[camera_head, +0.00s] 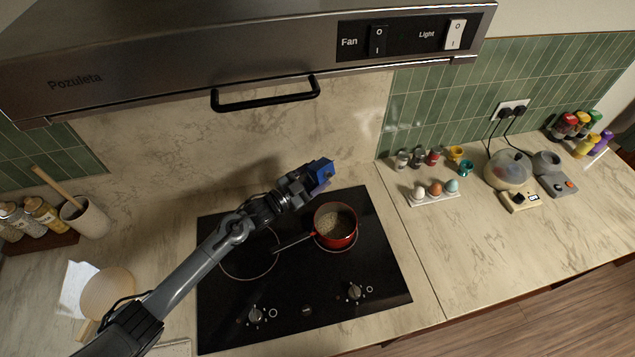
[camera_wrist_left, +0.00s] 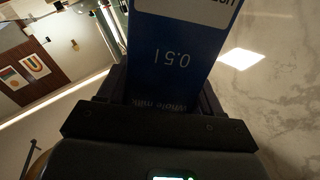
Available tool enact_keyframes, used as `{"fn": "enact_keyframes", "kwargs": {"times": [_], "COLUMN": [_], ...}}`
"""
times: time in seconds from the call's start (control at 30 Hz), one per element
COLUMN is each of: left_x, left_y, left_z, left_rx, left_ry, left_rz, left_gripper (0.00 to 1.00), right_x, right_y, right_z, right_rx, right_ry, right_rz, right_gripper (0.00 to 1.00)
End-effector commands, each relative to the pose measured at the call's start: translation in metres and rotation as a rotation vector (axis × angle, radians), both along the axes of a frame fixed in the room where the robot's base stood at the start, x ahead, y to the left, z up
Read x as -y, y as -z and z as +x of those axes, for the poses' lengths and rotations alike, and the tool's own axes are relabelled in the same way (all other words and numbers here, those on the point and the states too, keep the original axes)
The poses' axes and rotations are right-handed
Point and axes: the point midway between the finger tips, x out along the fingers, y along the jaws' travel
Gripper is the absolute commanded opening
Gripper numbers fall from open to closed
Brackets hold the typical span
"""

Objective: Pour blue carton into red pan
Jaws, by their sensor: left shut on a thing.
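The blue carton (camera_head: 322,170) is in my left gripper (camera_head: 308,182), held above the far side of the black cooktop. In the left wrist view the carton (camera_wrist_left: 172,55) fills the space between the fingers, and its printing "0.5 l" reads upside down. The carton is tilted, with its far end reaching up and to the right of the gripper in the head view. The red pan (camera_head: 351,240) stands on the cooktop's right side, with its handle pointing left. Pale, grainy contents (camera_head: 333,222) show inside it. The carton is apart from the pan. My right gripper is not in view.
The range hood (camera_head: 200,75) with a black bar handle (camera_head: 266,94) hangs above the cooktop (camera_head: 300,285). An egg tray (camera_head: 436,198) and small jars stand to the right. A utensil crock (camera_head: 88,216) and a round wooden board (camera_head: 107,293) are at left.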

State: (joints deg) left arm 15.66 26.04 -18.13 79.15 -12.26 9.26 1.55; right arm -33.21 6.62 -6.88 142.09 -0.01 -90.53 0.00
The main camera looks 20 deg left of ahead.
Motion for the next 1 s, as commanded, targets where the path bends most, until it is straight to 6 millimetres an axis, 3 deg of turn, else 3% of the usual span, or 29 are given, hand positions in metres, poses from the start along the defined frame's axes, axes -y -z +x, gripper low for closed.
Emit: {"fn": "enact_keyframes", "kwargs": {"times": [0.27,1.0], "left_x": [-0.008,-0.010], "left_y": [0.004,0.049], "left_z": [0.004,0.005], "left_rx": [0.072,0.100], "left_ry": [0.000,0.000], "left_rz": [0.136,0.196], "left_gripper": [0.20,0.20], "right_x": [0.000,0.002], "right_y": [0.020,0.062], "right_z": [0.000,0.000], "right_rx": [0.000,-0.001], "right_ry": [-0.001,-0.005], "right_rz": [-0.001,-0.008], "right_gripper": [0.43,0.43]}}
